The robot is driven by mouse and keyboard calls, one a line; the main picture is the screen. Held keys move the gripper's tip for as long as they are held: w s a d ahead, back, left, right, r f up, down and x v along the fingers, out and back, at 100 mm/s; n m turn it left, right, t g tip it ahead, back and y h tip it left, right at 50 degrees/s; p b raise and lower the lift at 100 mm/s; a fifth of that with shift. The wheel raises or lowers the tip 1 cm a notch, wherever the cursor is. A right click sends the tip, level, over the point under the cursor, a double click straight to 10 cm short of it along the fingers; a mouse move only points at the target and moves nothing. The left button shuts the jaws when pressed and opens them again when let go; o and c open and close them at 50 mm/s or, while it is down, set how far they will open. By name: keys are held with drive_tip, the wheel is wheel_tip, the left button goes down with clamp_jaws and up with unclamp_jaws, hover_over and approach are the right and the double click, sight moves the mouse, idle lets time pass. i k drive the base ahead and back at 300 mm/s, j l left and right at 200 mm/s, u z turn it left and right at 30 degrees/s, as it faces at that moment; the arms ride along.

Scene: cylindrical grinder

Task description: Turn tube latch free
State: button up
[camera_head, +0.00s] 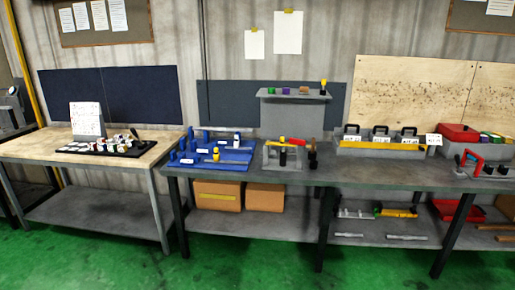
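I cannot tell for certain which part is the tube latch. A grey fixture (271,162) with a red and yellow top piece (292,141) and dark upright parts stands mid-bench. At the far right, a red curved handle (478,151) rises from a small grey fixture. A blue tray (225,164) with blue upright parts and a yellow piece lies left of the grey fixture. These things are small and their details are blurred. My gripper is not in view.
The dark grey bench (370,176) stands right of a wood-topped table (40,150). A grey rack (372,150) with dark handles and a yellow bar sits right of centre. Two cardboard boxes (217,196) are on the lower shelf. Green floor (100,260) is clear in front.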

sight(294, 141)
drive_tip(key=i+j+z, duration=0.15)
drive_tip(key=i+j, duration=0.35)
drive_tip(key=i, duration=0.2)
drive_tip(key=i+j+z, duration=0.1)
drive_tip(key=i+j, duration=0.45)
drive_tip(key=i, duration=0.1)
